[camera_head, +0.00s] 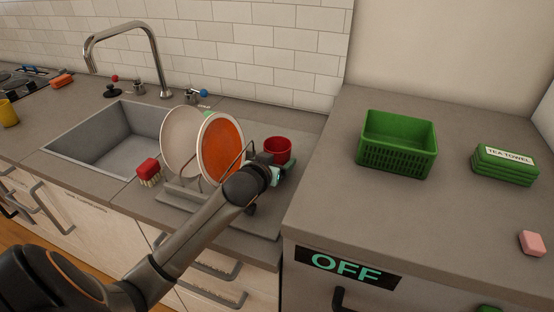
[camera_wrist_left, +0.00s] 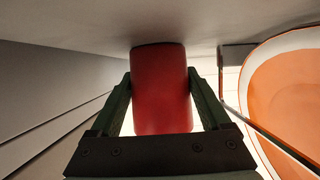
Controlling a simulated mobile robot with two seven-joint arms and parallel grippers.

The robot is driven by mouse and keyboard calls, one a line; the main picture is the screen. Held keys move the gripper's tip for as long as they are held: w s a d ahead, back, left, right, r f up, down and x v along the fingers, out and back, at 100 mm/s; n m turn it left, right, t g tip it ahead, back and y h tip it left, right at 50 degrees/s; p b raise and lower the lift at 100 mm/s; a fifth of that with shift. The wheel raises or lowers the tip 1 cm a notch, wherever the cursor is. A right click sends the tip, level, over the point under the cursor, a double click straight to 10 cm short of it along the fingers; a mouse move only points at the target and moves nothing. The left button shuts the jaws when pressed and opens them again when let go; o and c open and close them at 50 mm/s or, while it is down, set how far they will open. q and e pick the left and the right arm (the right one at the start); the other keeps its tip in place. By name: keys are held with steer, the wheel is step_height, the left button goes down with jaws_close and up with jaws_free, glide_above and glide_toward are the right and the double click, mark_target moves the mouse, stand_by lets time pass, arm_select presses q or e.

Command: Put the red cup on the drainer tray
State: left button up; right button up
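The red cup (camera_head: 277,150) is upright just right of the plates, at the end of my left arm. My left gripper (camera_head: 277,171) is at the cup, partly hidden by my wrist. In the left wrist view, the red cup (camera_wrist_left: 161,90) is between the two fingers of my left gripper (camera_wrist_left: 161,78), whose tips meet its sides. Whether its base touches anything is unclear. The grey drainer tray (camera_head: 178,201) lies beside the sink, under the dish rack, partly covered by my arm. My right gripper is in neither view.
A white plate (camera_head: 180,142) and an orange plate (camera_head: 222,150) stand in the rack; the orange plate (camera_wrist_left: 285,90) is close in the wrist view. A red brush (camera_head: 148,170) is by the sink (camera_head: 92,140). A green basket (camera_head: 397,160) and tea towel (camera_head: 504,170) are right.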

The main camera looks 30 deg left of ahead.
arm_select(q)
steer(key=shift+o, duration=1.4)
steer(key=shift+r, duration=0.1)
steer(key=shift+s+r, duration=0.1)
steer(key=shift+s, duration=0.05)
steer(key=v, duration=1.1)
steer(key=shift+s+d+r+p, duration=0.15)
steer(key=shift+s+r+p, duration=0.05)
steer(key=shift+s+p, duration=0.1)
